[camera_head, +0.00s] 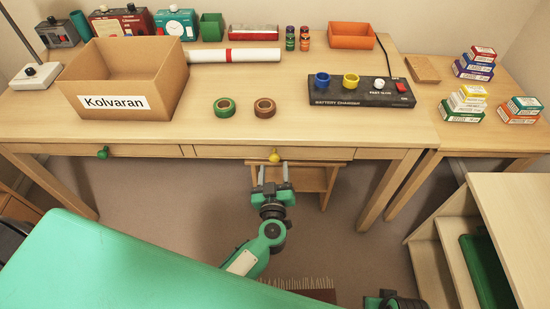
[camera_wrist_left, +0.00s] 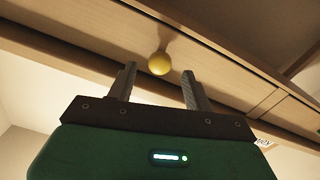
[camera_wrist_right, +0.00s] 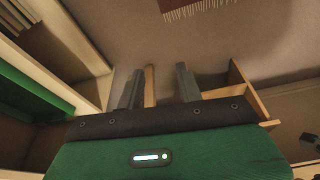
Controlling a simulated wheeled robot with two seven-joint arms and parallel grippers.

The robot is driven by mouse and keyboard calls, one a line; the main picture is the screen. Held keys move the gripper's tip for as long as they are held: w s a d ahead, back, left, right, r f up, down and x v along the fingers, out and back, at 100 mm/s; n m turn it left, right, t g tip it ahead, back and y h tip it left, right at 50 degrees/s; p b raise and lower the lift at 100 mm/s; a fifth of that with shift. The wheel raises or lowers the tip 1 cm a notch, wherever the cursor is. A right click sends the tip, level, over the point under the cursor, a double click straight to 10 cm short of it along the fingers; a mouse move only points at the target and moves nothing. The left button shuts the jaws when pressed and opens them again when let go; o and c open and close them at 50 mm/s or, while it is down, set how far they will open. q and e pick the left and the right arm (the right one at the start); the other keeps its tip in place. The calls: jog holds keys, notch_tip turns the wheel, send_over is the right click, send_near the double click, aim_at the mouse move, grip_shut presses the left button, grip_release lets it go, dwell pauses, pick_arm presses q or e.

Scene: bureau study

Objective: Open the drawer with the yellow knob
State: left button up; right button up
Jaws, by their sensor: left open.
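The yellow knob (camera_head: 274,157) sits on the front of the right-hand desk drawer (camera_head: 225,152), which looks shut and flush. My left gripper (camera_head: 273,168) is open just in front of and below the knob, its two fingers pointing toward the desk. In the left wrist view, the round yellow knob (camera_wrist_left: 159,63) shows between and just beyond the fingertips of the left gripper (camera_wrist_left: 159,70); no contact is visible. My right gripper (camera_wrist_right: 158,70) is apart-fingered and empty, low down, away from the desk; only part of its arm shows at the head view's bottom edge.
A green knob (camera_head: 103,153) marks the left-hand drawer. The desktop holds a cardboard box (camera_head: 115,101), tape rolls (camera_head: 265,107) and a battery charger (camera_head: 360,97). A small wooden stool (camera_head: 316,180) stands under the desk. A shelf unit (camera_head: 511,215) is at the right.

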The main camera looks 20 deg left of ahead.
aim_at(274, 161)
pick_arm(q)
jog(key=shift+x, duration=2.5)
grip_shut()
